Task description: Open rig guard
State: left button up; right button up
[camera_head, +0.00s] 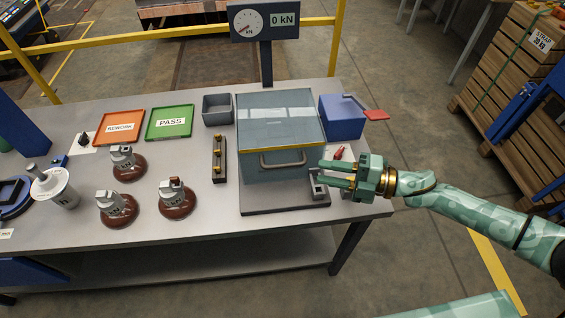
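The rig guard (268,128) is a grey-blue box with a see-through top, a yellow strip along its front top edge and a front handle (283,161). It stands on a grey base plate (285,203) and looks closed. My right gripper (320,172) is at the right of the guard's front, its two fingers pointing left with a gap between them. It is open and looks empty. The fingertips are right of the handle, apart from it. A small grey metal piece (317,186) stands by the lower finger. My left gripper is not in view.
A gauge post (266,62) reading 0 kN stands behind the guard. A blue box (342,121) with a red-ended lever (375,115) is at its right. Brown insulators (176,206), a green PASS tray (169,123) and an orange REWORK tray (119,127) lie left.

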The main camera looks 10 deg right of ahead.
aim_at(285, 164)
jog(key=x, duration=1)
jog(key=shift+w+a+f, duration=0.1)
jog(key=shift+w+a, duration=0.1)
jog(key=shift+a, duration=0.1)
grip_shut()
